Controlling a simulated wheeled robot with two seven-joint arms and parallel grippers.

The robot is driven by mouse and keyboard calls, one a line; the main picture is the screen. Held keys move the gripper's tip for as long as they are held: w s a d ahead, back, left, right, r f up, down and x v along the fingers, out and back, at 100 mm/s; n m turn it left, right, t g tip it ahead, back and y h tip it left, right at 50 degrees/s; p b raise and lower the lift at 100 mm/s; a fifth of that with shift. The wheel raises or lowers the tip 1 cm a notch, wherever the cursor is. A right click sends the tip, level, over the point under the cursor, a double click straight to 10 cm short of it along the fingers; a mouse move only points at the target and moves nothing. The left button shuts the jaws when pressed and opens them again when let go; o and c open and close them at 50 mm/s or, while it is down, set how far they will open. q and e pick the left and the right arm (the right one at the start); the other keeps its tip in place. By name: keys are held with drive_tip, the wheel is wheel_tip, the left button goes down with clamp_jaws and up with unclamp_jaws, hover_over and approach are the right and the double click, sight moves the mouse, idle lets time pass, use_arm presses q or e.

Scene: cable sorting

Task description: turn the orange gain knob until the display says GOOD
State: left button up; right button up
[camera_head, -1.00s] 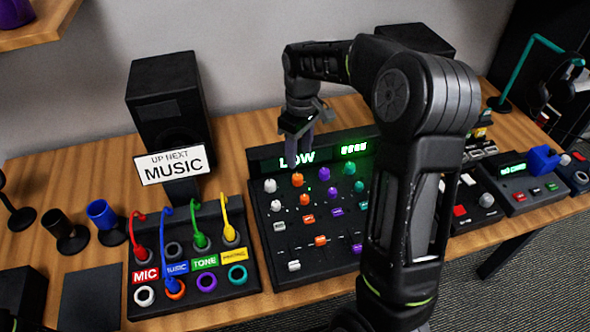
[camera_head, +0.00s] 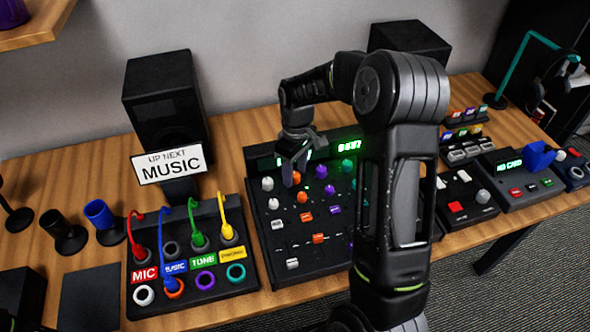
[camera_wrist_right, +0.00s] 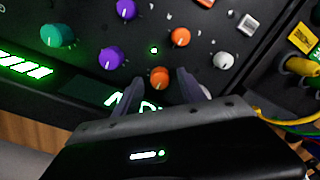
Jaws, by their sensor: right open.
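The orange gain knob (camera_head: 293,178) is in the top row of the black mixer (camera_head: 262,228), just under its display. In the right wrist view the orange knob (camera_wrist_right: 159,77) stands between the two fingertips. My right gripper (camera_head: 290,172) is open, pointing down over the knob with a finger on each side; I cannot tell whether they touch it. The gripper hides most of the display (camera_head: 262,163), so its word cannot be read in the head view. In the right wrist view the display (camera_wrist_right: 118,100) shows only part of green lettering.
A white knob (camera_head: 267,184) sits left of the orange knob, and a purple knob (camera_head: 321,172) sits right of it. A patch panel (camera_head: 246,273) with coloured cables stands left of the mixer. A speaker with an "UP NEXT MUSIC" sign (camera_head: 172,164) stands behind.

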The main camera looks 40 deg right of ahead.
sight(296, 174)
drive_tip(key=shift+c, duration=0.5)
clamp_jaws()
drive_tip(key=m, duration=0.4)
drive_tip(key=shift+m+b, duration=0.3)
drive_tip(key=shift+m, duration=0.1)
drive_tip(key=shift+o, duration=0.5)
unclamp_jaws()
drive_tip(key=shift+d+r, duration=0.15)
drive_tip(key=shift+r, duration=3.75)
